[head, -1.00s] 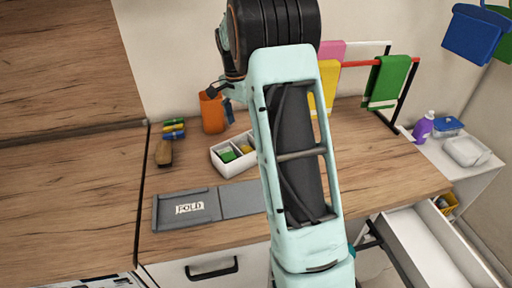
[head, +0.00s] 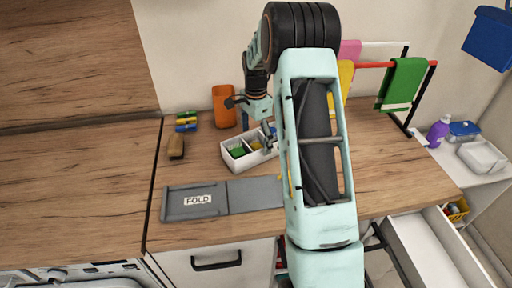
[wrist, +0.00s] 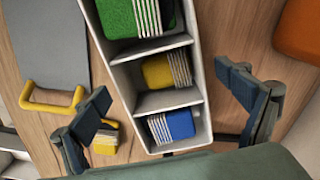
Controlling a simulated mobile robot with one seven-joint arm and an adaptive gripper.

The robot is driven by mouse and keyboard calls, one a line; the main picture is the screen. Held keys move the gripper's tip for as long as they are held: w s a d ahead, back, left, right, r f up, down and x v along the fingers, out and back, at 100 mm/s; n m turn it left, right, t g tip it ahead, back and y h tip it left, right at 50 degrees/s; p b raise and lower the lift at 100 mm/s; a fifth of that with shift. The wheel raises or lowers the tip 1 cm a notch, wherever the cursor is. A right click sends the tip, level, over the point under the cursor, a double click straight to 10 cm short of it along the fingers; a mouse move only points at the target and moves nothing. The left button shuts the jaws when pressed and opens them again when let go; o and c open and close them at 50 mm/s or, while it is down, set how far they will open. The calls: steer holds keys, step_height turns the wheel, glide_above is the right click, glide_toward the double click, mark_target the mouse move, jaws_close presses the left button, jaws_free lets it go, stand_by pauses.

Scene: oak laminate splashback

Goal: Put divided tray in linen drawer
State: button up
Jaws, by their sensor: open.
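The white divided tray (head: 233,163) stands on the wooden counter behind the grey folding board. In the wrist view the tray (wrist: 205,113) shows compartments with folded green, yellow and blue cloths. My gripper (head: 267,133) is at the tray's right part in the head view, where my arm partly hides the tray. In the wrist view my gripper (wrist: 163,82) is open, with one finger on each side of the tray, and grips nothing. An open white drawer (head: 432,245) is at the lower right; I cannot tell whether it is the linen drawer.
The grey FOLD board (head: 240,197) lies in front of the tray. An orange container (head: 224,106), a brush (head: 176,146) and colored clips (head: 187,121) stand behind. A towel rack (head: 425,95) is at the right. A closed drawer with black handle (head: 216,262) is below the counter.

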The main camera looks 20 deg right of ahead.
steer(key=shift+f, duration=1.05)
steer(key=c, duration=1.4)
steer(key=shift+r, duration=0.2)
